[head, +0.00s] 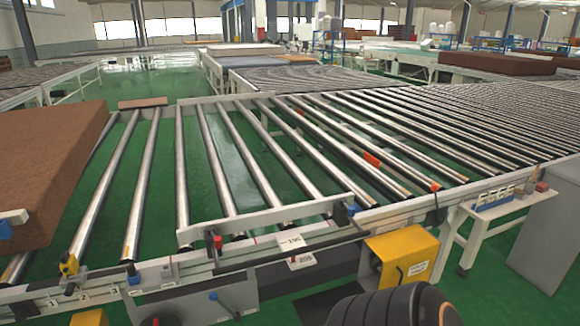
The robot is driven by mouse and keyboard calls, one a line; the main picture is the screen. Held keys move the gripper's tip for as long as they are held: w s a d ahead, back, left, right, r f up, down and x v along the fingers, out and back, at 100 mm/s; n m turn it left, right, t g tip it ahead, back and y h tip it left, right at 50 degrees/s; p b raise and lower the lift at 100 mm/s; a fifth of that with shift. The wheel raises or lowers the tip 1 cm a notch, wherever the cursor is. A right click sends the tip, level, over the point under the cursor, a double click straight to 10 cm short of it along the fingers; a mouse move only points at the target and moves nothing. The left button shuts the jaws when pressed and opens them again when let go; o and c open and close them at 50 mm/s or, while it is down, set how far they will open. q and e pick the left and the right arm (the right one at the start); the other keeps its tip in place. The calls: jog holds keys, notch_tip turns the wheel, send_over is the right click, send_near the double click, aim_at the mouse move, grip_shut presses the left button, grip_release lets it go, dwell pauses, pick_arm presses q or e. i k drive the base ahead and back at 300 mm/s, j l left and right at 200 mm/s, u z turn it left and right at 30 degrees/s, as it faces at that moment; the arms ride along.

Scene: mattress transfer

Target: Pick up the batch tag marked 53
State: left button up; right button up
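Two small white tags sit at the front rail of the roller conveyor. The upper tag (291,242) carries a number that I cannot read surely. The lower tag (301,261) has a red mark and a number that looks like 205. I cannot make out a tag marked 53. Neither of my grippers shows in the head view. A dark, rounded part at the bottom edge, right of centre, seems to be a link of my own arm.
The roller conveyor (225,184) fills the middle. A brown mattress block (50,165) lies at its left. A yellow box (401,257) hangs at the front rail. A white side table (508,207) with a small rack stands right, beside a grey cabinet (545,240).

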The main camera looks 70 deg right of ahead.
aim_at(501, 191)
jog(key=z, duration=1.1)
jog(key=l+z, duration=0.2)
jog(key=z, duration=0.2)
jog(key=k+l+z, duration=0.1)
jog(key=z, duration=0.35)
jog(key=l+z, duration=0.25)
jog(key=z, duration=0.15)
jog(key=i+l+z, duration=0.1)
jog(key=l+z, duration=0.2)
jog(key=l, duration=0.15)
jog(key=i+l+z, duration=0.15)
jog(key=l+z, duration=0.15)
jog(key=i+l, duration=0.15)
jog(key=l, duration=0.25)
jog(key=i+l, duration=0.1)
jog(key=l, duration=0.3)
jog(key=z, duration=0.05)
